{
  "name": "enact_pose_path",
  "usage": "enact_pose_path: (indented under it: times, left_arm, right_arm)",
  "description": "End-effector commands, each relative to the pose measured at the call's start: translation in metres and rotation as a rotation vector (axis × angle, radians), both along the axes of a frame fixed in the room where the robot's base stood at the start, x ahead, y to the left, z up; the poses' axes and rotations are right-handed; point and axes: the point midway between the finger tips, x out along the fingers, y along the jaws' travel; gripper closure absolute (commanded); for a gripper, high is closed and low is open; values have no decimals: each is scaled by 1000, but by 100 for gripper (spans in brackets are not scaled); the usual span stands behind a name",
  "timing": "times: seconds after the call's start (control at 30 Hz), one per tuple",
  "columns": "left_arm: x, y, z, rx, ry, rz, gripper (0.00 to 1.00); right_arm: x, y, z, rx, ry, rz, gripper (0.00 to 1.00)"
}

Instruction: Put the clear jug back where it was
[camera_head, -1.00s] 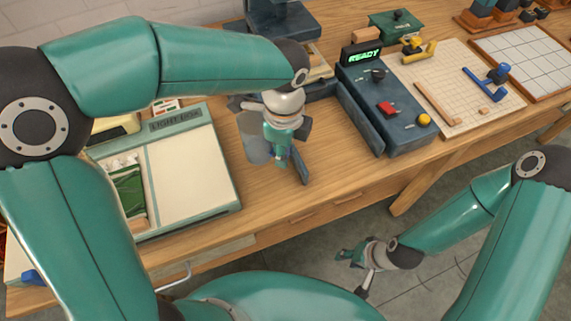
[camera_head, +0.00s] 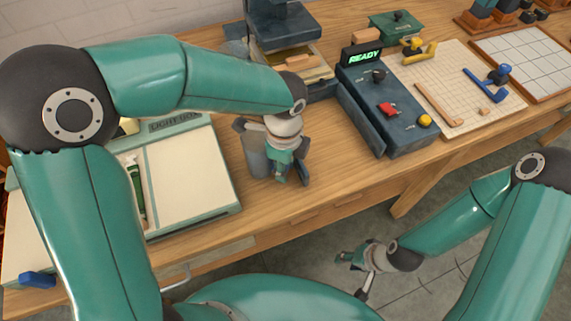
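A grey see-through shape, which looks like the clear jug (camera_head: 256,158), stands about upright on the wooden table, just right of the light box. My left gripper (camera_head: 272,152) reaches down over it from above and overlaps it in the picture. Its dark finger parts are spread to either side, and its wrist and green body hide part of the jug. I cannot tell whether the fingers press on it. My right gripper (camera_head: 354,276) is open and empty, low in front of the table.
The light box (camera_head: 190,180) with a pale panel lies left of the jug. A dark press (camera_head: 285,30) stands behind. A dark control box (camera_head: 385,105) with a READY display is to the right. Bare wood (camera_head: 335,150) lies between the jug and the control box.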

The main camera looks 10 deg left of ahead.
Motion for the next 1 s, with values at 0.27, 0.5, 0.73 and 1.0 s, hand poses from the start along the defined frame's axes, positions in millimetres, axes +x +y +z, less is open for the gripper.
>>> enact_pose_path:
  times: [0.27, 0.5, 0.73, 1.0]
  left_arm:
    - [0, 0, 0, 0, 1, 0, 66]
    - [1, -1, 15, -1, -3, -1, 66]
    - [1, -1, 59, -1, -5, -1, 66]
    - [1, -1, 107, -1, -3, -1, 66]
  right_arm:
    - [0, 0, 0, 0, 0, 0, 60]
    - [0, 0, 3, 0, 0, 0, 60]
    - [0, 0, 7, 0, 0, 0, 60]
    - [0, 0, 12, 0, 0, 0, 60]
